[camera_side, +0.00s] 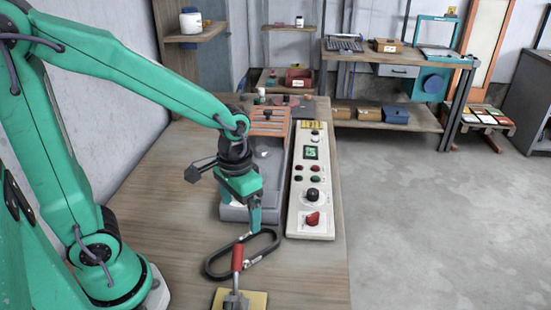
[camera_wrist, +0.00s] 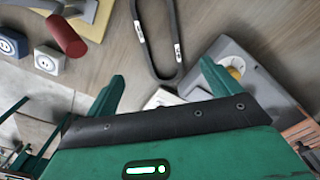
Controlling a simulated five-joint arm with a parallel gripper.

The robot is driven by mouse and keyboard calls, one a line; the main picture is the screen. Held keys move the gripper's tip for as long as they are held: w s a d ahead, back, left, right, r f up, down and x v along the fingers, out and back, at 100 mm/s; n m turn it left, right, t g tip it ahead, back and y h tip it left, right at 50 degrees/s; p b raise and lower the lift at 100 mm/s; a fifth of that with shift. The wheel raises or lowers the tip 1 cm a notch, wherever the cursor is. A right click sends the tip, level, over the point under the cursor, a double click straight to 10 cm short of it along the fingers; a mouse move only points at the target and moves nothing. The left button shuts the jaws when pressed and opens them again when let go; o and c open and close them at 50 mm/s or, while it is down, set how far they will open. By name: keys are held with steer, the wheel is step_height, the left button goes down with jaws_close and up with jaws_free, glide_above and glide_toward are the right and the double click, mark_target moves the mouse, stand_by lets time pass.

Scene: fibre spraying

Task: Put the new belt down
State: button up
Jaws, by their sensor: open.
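The belt (camera_side: 207,266) is a black elongated loop with small pale marks. It appears to lie flat on the wooden bench in front of the grey machine. It also shows in the wrist view (camera_wrist: 165,81), with its rounded end toward me. My gripper (camera_side: 254,222) points down above the bench, its tips close to the belt's far side in the side view. In the wrist view my gripper (camera_wrist: 162,72) has its two green fingers wide apart, with the belt's end between them in the picture. Nothing is held. I cannot tell whether a finger touches the belt.
A red-handled clamp (camera_side: 237,258) on a yellowish plate (camera_side: 258,301) stands close to the belt's near side. The grey machine (camera_side: 236,214) and a cream control panel (camera_side: 311,200) stand behind. Two small dial boxes (camera_wrist: 48,61) sit left. Bench left of the belt is clear.

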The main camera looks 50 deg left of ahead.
steer(key=s+a+r+t, duration=0.1)
steer(key=s+r+t, duration=0.1)
steer(key=r, duration=0.4)
steer(key=s+a+r+t, duration=0.2)
steer(key=s+r+t, duration=0.1)
steer(key=r, duration=0.3)
steer(key=shift+a+t, duration=0.25)
steer(key=shift+t, duration=0.05)
steer(key=shift+s, duration=0.1)
stand_by(0.9)
